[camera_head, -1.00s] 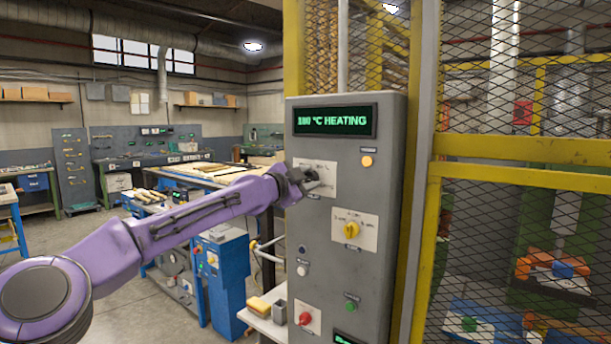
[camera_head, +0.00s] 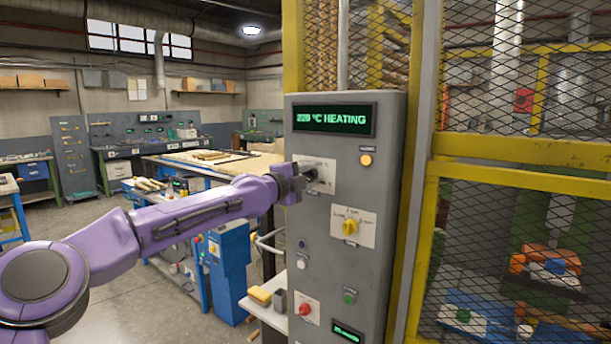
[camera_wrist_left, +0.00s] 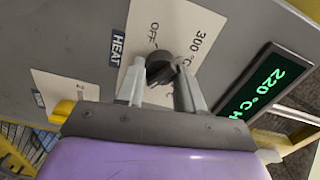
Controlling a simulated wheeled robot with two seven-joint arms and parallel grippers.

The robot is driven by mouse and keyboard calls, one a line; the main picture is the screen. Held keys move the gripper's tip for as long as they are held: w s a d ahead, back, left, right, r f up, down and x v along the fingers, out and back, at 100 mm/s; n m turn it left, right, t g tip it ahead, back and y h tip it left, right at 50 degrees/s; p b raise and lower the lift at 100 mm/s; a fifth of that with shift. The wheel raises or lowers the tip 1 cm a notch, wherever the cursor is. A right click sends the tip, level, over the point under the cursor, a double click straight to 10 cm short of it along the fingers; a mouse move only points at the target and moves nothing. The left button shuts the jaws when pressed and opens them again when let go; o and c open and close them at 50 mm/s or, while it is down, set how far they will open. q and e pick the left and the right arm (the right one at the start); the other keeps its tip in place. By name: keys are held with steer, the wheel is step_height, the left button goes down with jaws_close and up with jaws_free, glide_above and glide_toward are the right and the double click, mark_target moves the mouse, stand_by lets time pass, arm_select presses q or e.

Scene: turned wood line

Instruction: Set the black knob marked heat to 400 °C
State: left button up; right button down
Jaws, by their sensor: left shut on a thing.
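The black heat knob (camera_wrist_left: 173,66) sits on a white dial plate (camera_wrist_left: 205,22) marked OFF and 300 °C in the left wrist view, beside a HEAT label (camera_wrist_left: 118,48). Other dial markings are hidden by my gripper. My left gripper (camera_wrist_left: 170,85) is shut on the knob, with a finger on either side. In the head view my left gripper (camera_head: 300,180) reaches the upper dial of the grey panel (camera_head: 345,270), and the knob is mostly hidden behind it. The green display (camera_head: 334,120) reads 220 °C HEATING. My right gripper is not in view.
Below on the panel are a yellow selector knob (camera_head: 350,227), a red knob (camera_head: 305,309), and a green button (camera_head: 349,296). An orange lamp (camera_head: 366,160) is beside the dial. A yellow-framed mesh fence (camera_head: 520,175) stands right. A small shelf (camera_head: 262,308) juts out at lower left.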

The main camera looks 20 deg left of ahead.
arm_select(q)
steer(key=shift+f, duration=0.1)
steer(key=o, duration=1)
steer(key=shift+o, duration=0.2)
steer(key=b+v, duration=0.6)
steer(key=v, duration=0.4)
steer(key=shift+s, duration=0.2)
steer(key=shift+a, duration=0.15)
